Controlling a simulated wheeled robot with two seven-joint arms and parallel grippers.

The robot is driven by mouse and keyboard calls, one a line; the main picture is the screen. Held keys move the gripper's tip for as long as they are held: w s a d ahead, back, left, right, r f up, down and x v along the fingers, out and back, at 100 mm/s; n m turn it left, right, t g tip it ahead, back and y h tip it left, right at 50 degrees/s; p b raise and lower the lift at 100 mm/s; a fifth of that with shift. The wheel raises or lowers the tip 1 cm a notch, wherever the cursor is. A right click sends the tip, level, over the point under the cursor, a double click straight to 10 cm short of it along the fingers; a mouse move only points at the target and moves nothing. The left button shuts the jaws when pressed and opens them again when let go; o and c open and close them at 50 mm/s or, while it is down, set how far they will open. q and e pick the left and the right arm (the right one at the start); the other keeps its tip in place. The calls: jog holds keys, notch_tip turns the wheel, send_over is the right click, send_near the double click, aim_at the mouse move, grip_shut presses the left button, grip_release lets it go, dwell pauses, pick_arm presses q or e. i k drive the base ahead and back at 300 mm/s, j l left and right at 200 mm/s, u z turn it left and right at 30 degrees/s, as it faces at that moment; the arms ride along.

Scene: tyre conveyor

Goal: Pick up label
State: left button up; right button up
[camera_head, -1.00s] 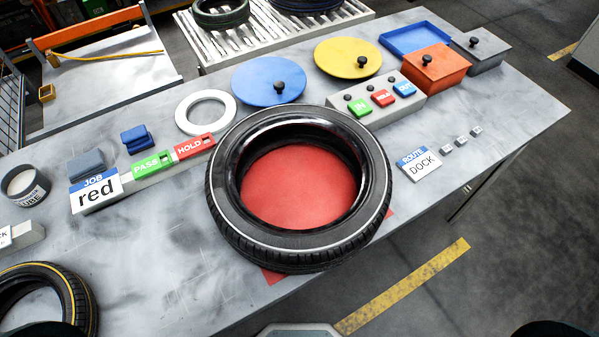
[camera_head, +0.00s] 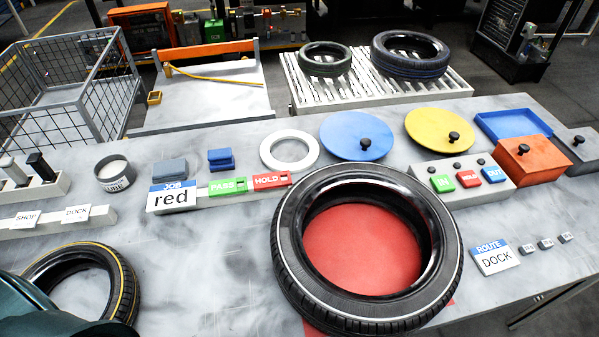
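A white SHOP label (camera_head: 26,219) and a white DOCK label (camera_head: 77,213) sit on a grey bar at the left of the table. A green PASS tag (camera_head: 228,187) and a red HOLD tag (camera_head: 271,180) sit on a strip beside the JOB card (camera_head: 172,197), which reads "red". The ROUTE card (camera_head: 495,258) at the right reads "DOCK", with small grey tags beside it. A teal part of my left arm shows at the lower left corner, over the edge of a yellow-striped tyre. Neither gripper's fingers show.
A large tyre (camera_head: 290,258) lies on a red disc (camera_head: 362,250). A grey cup (camera_head: 115,173), white ring (camera_head: 289,151), blue lid (camera_head: 357,136), yellow lid (camera_head: 439,130) and button box (camera_head: 498,189) stand behind. The table (camera_head: 200,260) is clear between the two tyres.

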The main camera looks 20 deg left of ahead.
aim_at(79, 213)
jog(key=u, duration=2.15)
jog(key=i+j+z, duration=0.1)
jog(key=z, duration=0.3)
jog(key=i+j+z, duration=0.1)
jog(key=j+z, duration=0.5)
jog(key=z, duration=0.15)
